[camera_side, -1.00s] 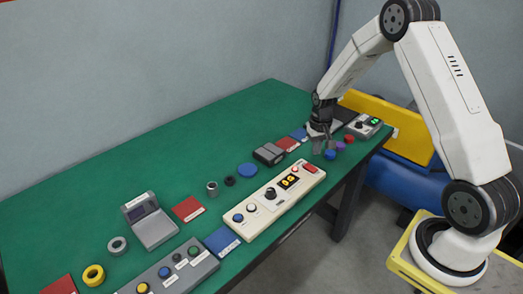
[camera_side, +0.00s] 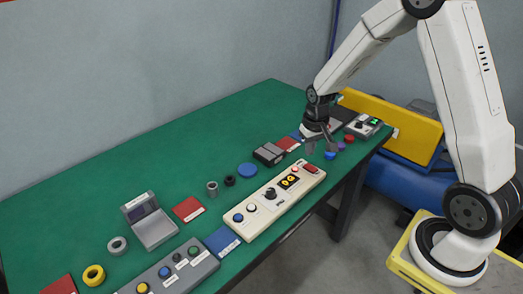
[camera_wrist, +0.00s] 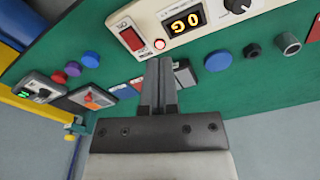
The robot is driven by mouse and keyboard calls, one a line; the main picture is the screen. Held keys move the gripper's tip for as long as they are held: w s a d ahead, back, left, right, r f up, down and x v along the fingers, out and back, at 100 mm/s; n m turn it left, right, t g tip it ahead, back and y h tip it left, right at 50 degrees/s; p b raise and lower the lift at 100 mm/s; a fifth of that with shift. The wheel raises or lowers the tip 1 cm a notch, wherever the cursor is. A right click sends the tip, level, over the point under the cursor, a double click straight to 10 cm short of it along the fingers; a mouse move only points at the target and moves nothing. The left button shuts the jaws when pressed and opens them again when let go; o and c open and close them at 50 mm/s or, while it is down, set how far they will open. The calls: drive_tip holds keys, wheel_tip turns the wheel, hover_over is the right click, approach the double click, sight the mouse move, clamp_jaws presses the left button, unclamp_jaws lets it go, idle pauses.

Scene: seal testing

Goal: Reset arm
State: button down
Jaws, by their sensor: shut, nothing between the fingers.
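My gripper (camera_side: 321,147) is over the far right part of the green table (camera_side: 110,195), shut and empty. In the wrist view my gripper (camera_wrist: 159,62) shows its two fingers together, pointing toward the cream control panel (camera_wrist: 205,20). That cream panel (camera_side: 258,214) also lies in the side view, nearer the camera than the gripper. A blue disc (camera_side: 330,155), a purple disc (camera_side: 341,146) and a dark red disc (camera_side: 349,138) lie just right of the fingers in the side view. Whether the fingertips touch anything below is not clear.
A grey hinged box (camera_side: 155,231), a grey button panel (camera_side: 175,275), a yellow ring (camera_side: 94,275), a grey ring (camera_side: 118,246) and a blue disc (camera_side: 247,170) lie on the table. A small device with a green display (camera_side: 363,127) stands at the far right. The table's back left is clear.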

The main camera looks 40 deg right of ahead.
drive_tip(key=s+a+r+n+t, duration=0.1)
drive_tip(key=s+a+r+n, duration=0.3)
drive_tip(key=s+a, duration=0.8)
drive_tip(key=shift+a+r+t, duration=0.15)
drive_tip(key=shift+r+t, duration=0.25)
drive_tip(key=shift+r, duration=0.35)
